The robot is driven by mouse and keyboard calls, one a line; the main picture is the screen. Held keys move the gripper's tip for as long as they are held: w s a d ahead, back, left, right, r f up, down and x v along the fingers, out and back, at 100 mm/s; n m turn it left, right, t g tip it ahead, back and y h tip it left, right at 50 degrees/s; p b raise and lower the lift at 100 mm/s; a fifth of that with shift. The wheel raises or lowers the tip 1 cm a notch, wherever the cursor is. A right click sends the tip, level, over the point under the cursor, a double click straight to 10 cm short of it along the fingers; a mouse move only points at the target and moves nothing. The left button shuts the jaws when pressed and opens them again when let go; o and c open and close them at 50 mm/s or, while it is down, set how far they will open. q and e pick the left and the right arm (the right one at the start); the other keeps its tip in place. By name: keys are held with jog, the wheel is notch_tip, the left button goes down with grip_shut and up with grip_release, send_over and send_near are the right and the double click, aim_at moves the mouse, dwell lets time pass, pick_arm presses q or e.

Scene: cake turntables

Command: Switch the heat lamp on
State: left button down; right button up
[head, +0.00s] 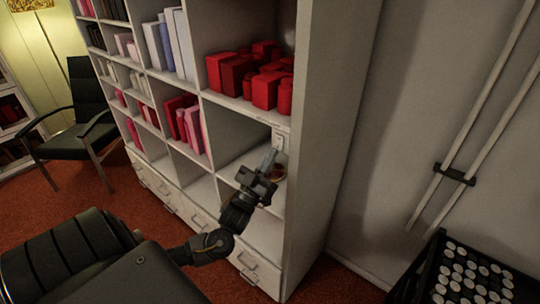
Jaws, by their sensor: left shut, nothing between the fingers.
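The switch's position is too small to read. I cannot make out a heat lamp. A small reddish thing (278,173) is partly hidden behind the gripper in the lower compartment. My right gripper is not in view.
The white shelf unit (318,150) holds red boxes (265,90) and books (186,122), with drawers below. A dark chair (85,120) stands at left. A black crate of white-topped items (462,272) is at lower right. Orange carpet (345,288) shows between unit and crate.

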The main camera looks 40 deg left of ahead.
pick_arm(q)
jog(key=shift+w+f+t+b, duration=0.15)
jog(key=shift+w+t+b, duration=0.3)
jog(key=shift+b, duration=0.65)
jog(key=shift+s+f, duration=0.15)
jog(key=shift+s, duration=0.4)
jog(key=b+v, duration=0.4)
jog(key=v, duration=0.8)
jog(key=shift+d+f, duration=0.1)
jog(key=shift+f, duration=0.05)
